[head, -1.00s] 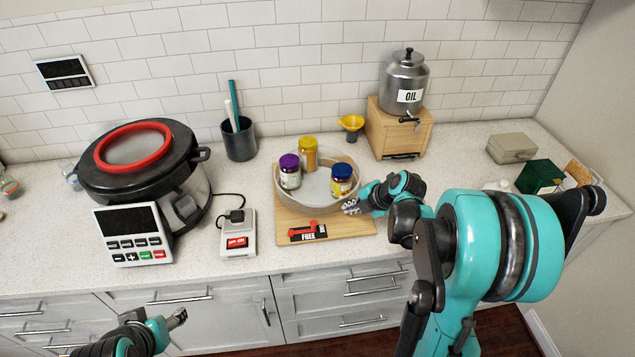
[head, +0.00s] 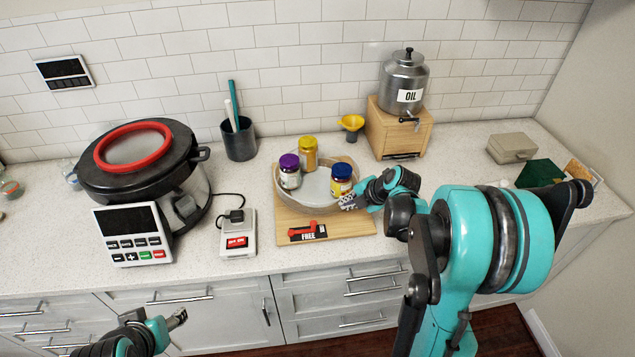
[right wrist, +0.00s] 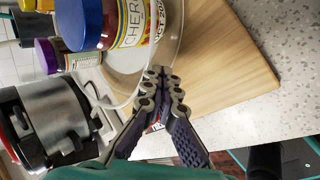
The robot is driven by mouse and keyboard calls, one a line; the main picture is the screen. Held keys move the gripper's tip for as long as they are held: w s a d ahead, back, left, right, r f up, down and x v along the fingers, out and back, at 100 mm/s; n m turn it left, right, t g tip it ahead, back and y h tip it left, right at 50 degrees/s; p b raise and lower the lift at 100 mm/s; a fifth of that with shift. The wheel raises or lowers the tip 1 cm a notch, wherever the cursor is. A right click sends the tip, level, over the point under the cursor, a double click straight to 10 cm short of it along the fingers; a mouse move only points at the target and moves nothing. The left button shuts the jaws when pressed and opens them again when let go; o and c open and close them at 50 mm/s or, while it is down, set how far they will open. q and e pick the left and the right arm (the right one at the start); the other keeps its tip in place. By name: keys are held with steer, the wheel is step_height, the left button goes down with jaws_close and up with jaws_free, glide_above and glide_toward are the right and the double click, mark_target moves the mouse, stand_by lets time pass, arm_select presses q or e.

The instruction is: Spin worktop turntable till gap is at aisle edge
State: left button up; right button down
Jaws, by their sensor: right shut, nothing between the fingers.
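The round turntable (head: 318,205) sits on a wooden board (head: 350,226) on the worktop. It carries a purple-lidded jar (head: 289,172) at the left, a yellow-lidded jar (head: 308,156) at the back and a blue-lidded jar (head: 341,182) at the right. The front stretch of the turntable holds no jar. My right gripper (head: 346,202) is shut and empty at the turntable's front right rim. In the right wrist view its closed fingertips (right wrist: 160,80) are close by the clear rim; contact is unclear. My left gripper (head: 179,317) hangs low at the front left, away from the turntable.
A red marker with a FREE label (head: 308,236) is at the board's front. A large cooker (head: 140,165) and a switch box (head: 238,240) stand left. An oil canister (head: 405,82) on a wooden stand (head: 400,130) is behind right. The worktop's front edge runs below the board.

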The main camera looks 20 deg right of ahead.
steer(key=shift+w+d, duration=0.15)
steer(key=shift+d, duration=0.6)
steer(key=shift+w+d, duration=0.1)
steer(key=shift+d, duration=0.6)
steer(key=shift+w+d, duration=0.8)
steer(key=shift+d, duration=0.35)
steer(key=shift+s, duration=0.1)
steer(key=shift+s+d+b, duration=0.2)
steer(key=shift+s+d, duration=0.25)
steer(key=shift+s, duration=0.25)
steer(key=shift+s+d+b, duration=0.15)
steer(key=shift+s+d, duration=0.3)
steer(key=shift+s, duration=0.25)
